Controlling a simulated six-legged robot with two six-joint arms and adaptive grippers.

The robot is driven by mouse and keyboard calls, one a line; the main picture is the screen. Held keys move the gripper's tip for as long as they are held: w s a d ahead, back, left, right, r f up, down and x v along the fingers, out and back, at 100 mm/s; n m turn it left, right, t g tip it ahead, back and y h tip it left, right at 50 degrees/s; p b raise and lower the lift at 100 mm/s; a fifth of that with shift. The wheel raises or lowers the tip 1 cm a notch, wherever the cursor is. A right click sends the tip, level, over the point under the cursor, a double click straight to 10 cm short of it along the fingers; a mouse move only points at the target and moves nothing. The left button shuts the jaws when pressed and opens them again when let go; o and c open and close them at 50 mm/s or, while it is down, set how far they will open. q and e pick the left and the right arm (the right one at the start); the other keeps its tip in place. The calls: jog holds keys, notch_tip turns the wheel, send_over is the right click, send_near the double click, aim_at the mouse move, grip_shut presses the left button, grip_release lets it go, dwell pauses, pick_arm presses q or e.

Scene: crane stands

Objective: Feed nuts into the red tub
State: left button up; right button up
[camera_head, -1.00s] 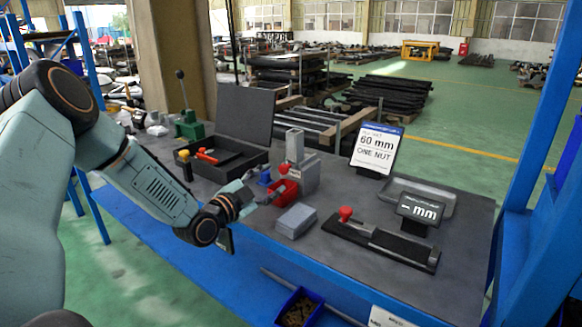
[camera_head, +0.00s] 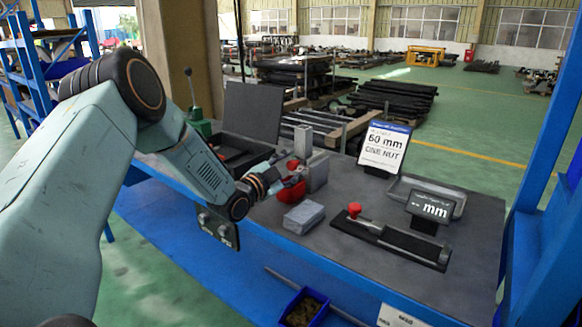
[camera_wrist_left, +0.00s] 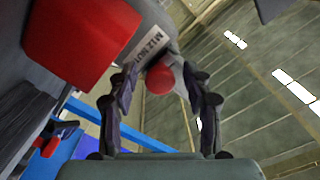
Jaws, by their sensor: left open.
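The red tub (camera_head: 292,189) sits at the foot of a grey nut dispenser (camera_head: 319,172) on the bench. A red knob (camera_head: 293,164) sticks out of the dispenser above the tub. My left gripper (camera_head: 277,173) is open, beside the knob and just left of the tub. In the left wrist view the open fingers (camera_wrist_left: 163,90) stand on either side of the red knob (camera_wrist_left: 159,79), with no clear grip on it. The dispenser's label (camera_wrist_left: 152,36) reads M12 NUT upside down. The red tub (camera_wrist_left: 80,42) fills the upper left there; its inside is hidden. My right gripper is not in view.
An open black case (camera_head: 250,110) is behind my arm.

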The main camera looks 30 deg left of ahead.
pick_arm(q)
jog(key=shift+w+d, duration=0.1)
jog(key=shift+d, duration=0.05)
jog(key=shift+c, duration=0.3)
jog(key=shift+f, duration=0.1)
jog(key=shift+c, duration=0.8)
jog(key=shift+a, duration=0.35)
jog(key=c, duration=0.3)
jog(key=shift+d, duration=0.1)
grip_shut()
